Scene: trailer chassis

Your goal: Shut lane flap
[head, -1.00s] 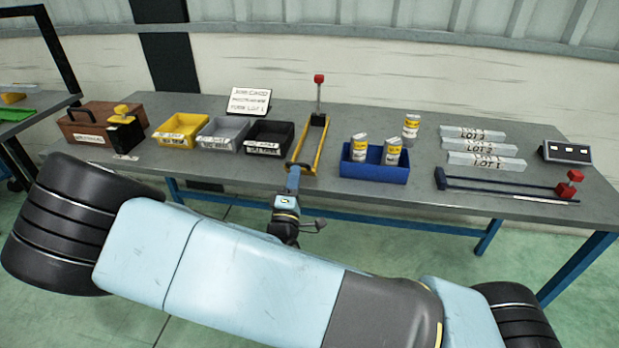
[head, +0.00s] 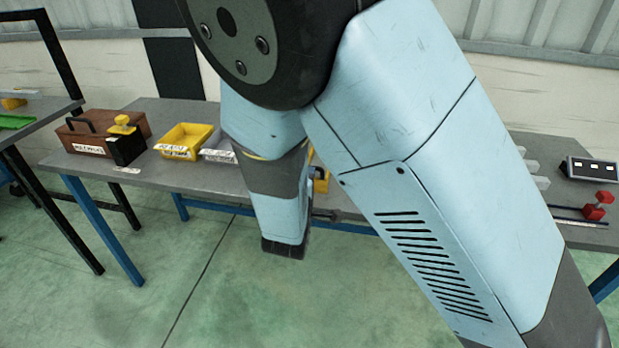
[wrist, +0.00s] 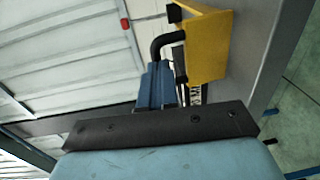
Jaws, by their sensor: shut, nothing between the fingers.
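In the wrist view a yellow panel (wrist: 207,48), which looks like the lane's front flap, stands near the table's front edge. A black curved handle (wrist: 165,42) sits beside it. My gripper (wrist: 155,72) shows as blue fingers, shut and empty, just short of the handle; I cannot tell whether they touch it. In the head view my arm hides the gripper and most of the lane; only a small yellow piece (head: 321,180) shows. How far the flap is open or closed cannot be told.
A red knob (wrist: 124,23) shows in the wrist view. In the head view a yellow bin (head: 183,142), a grey bin (head: 217,149), a brown toolbox (head: 88,138) and a red-knobbed bar (head: 597,207) are on the table. My arm covers the middle.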

